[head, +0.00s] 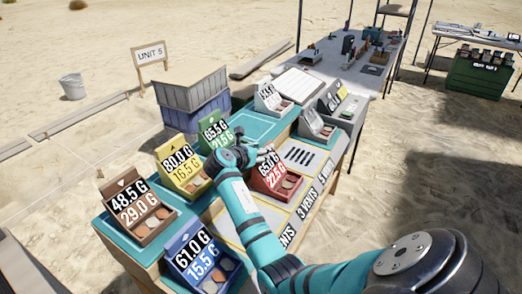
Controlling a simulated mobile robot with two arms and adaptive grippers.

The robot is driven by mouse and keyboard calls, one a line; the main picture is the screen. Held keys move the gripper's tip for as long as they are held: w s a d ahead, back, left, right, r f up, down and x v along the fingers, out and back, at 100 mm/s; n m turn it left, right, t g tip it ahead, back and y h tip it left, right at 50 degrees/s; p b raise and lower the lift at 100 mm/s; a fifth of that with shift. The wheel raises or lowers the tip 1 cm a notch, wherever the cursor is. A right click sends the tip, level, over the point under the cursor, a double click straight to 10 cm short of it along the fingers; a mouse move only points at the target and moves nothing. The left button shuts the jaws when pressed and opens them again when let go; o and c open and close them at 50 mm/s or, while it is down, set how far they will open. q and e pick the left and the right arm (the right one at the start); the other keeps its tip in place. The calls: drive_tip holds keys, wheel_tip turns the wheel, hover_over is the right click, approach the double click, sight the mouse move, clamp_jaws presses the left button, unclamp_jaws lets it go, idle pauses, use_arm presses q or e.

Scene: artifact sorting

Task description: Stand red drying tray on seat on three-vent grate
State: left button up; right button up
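The red drying tray (272,181) is upright, with a sloped black-and-white label and several round pieces in its front. It appears to be on or just over the panel beside the "3 VENTS" label (307,204); contact with the seat cannot be made out. The tray hides most of that grate's surface. My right gripper (243,152) is dark and lies just left of the red tray's label, close to its upper left edge. Its fingers are too small to tell whether they touch the tray. My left gripper is not in view.
Yellow (182,167), green (214,130), brown (139,207) and blue (201,252) trays stand on the left side. A slotted grate (300,155) lies behind the red tray. A white tray (271,101) and grey trays stand farther back. A teal mat area (256,124) is bare.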

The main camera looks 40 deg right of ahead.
drive_tip(key=v, duration=1.1)
drive_tip(key=shift+a+r, duration=0.15)
drive_tip(key=shift+a, duration=0.2)
drive_tip(key=shift+a, duration=0.1)
